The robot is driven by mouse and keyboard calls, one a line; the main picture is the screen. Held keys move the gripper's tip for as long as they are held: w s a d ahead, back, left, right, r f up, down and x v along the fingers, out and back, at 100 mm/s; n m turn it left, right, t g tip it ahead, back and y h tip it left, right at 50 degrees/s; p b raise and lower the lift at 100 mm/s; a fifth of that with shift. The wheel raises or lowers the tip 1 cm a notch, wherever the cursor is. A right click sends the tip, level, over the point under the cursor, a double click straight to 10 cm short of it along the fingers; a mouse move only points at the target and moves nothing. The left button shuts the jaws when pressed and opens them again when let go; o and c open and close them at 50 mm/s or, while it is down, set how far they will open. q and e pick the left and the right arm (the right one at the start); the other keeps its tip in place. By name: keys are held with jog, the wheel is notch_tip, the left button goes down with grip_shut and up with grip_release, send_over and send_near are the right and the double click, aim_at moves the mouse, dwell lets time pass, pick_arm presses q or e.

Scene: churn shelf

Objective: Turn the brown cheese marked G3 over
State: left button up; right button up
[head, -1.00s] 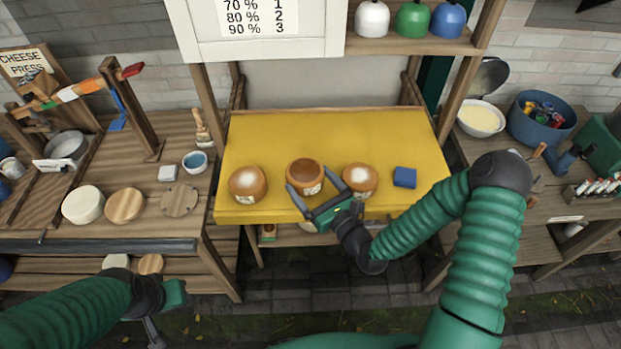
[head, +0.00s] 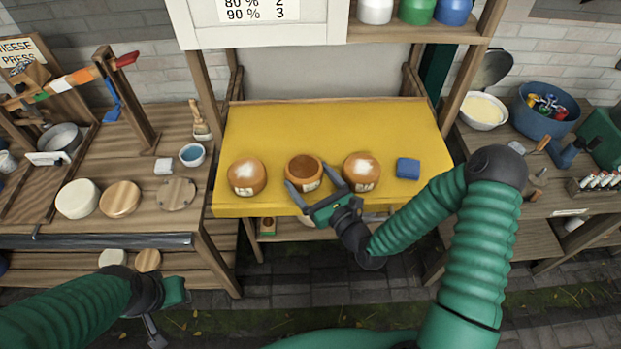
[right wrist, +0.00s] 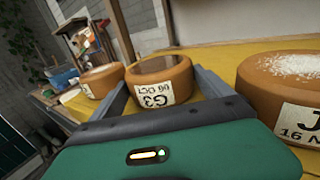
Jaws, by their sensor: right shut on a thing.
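The brown cheese marked G3 (head: 303,168) is the middle of three round cheeses on the yellow table (head: 330,125). Its top is plain brown, without white powder. In the right wrist view the G3 cheese (right wrist: 170,72) shows its label upside down, with G3 below the date. My right gripper (head: 317,184) is shut on this cheese from the front, one finger on each side. I cannot tell whether the cheese touches the table. My left gripper (head: 158,318) hangs low at the left, away from the cheeses; its jaws are unclear.
White-dusted cheeses stand left (head: 246,175) and right (head: 362,171) of the held one, the right one close to a finger. A blue block (head: 408,168) lies further right. The back of the yellow table is clear. A white cabinet (head: 262,25) hangs above.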

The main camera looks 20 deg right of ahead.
jog(key=shift+s+f, duration=0.1)
jog(key=shift+f, duration=0.1)
jog(key=o, duration=1.2)
jog(key=shift+o, duration=0.2)
jog(key=shift+s+f, duration=0.1)
jog(key=shift+s+d+b, duration=0.2)
jog(key=shift+s+b, duration=0.1)
jog(key=v, duration=0.3)
jog(key=shift+s+d+f+b, duration=0.1)
jog(key=shift+s+f+b, duration=0.1)
jog(key=shift+s+b, duration=0.15)
jog(key=p+v, duration=0.6)
jog(key=v, duration=0.6)
jog(key=shift+p, duration=0.3)
